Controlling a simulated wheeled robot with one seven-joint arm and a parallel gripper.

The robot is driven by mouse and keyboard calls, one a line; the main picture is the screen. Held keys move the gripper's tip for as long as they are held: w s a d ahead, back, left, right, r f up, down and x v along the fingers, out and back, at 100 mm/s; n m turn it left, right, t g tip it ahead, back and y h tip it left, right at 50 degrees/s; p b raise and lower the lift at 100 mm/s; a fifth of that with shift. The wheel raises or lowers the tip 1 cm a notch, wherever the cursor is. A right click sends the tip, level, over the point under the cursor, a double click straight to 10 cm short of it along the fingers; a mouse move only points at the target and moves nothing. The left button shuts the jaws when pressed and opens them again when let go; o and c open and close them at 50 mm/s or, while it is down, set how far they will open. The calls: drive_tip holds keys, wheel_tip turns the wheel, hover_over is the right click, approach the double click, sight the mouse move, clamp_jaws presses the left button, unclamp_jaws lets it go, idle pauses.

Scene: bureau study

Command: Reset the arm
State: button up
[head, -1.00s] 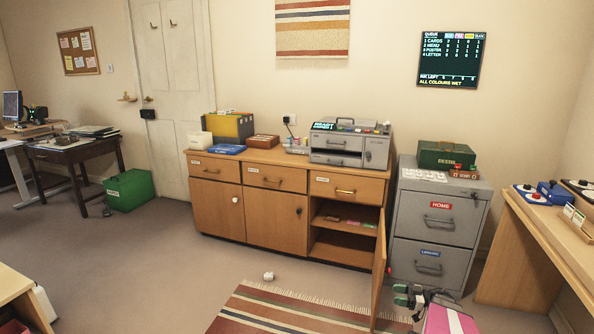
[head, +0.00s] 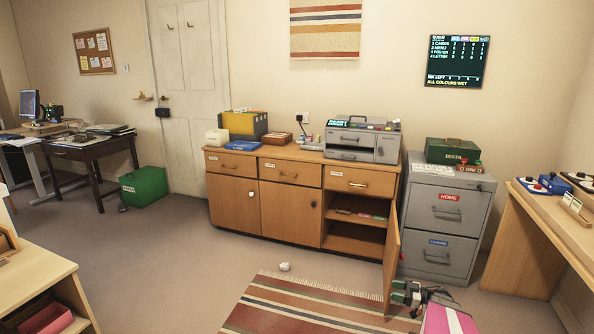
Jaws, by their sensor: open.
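My gripper (head: 405,293) shows at the lower right of the head view, beside the open cabinet door (head: 391,258) and in front of the grey filing cabinet (head: 437,222). Its jaws are open and I see nothing held in them. I cannot tell whether the gripper touches the door.
The wooden sideboard (head: 290,212) stands against the wall with a printer (head: 362,139) on top. A striped rug (head: 300,304) and a small white object (head: 285,267) lie on the floor. Desks stand at left (head: 40,278) and right (head: 545,215).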

drive_tip(key=w+a+r+m+t+h, duration=0.3)
drive_tip(key=w+r+m+t+h, duration=0.75)
drive_tip(key=h, duration=0.75)
drive_tip(key=s+a+r+m+g, duration=0.1)
drive_tip(key=s+a+m+g, duration=0.1)
drive_tip(key=s+a+g, duration=0.6)
drive_tip(key=s+a+r+m+g+y, duration=0.1)
drive_tip(key=s+a+m+g, duration=0.1)
drive_tip(key=s+a+g, duration=0.6)
drive_tip(key=s+a, duration=0.3)
drive_tip(key=s, duration=0.4)
drive_tip(key=shift+s+r, duration=0.15)
drive_tip(key=shift+r, duration=0.15)
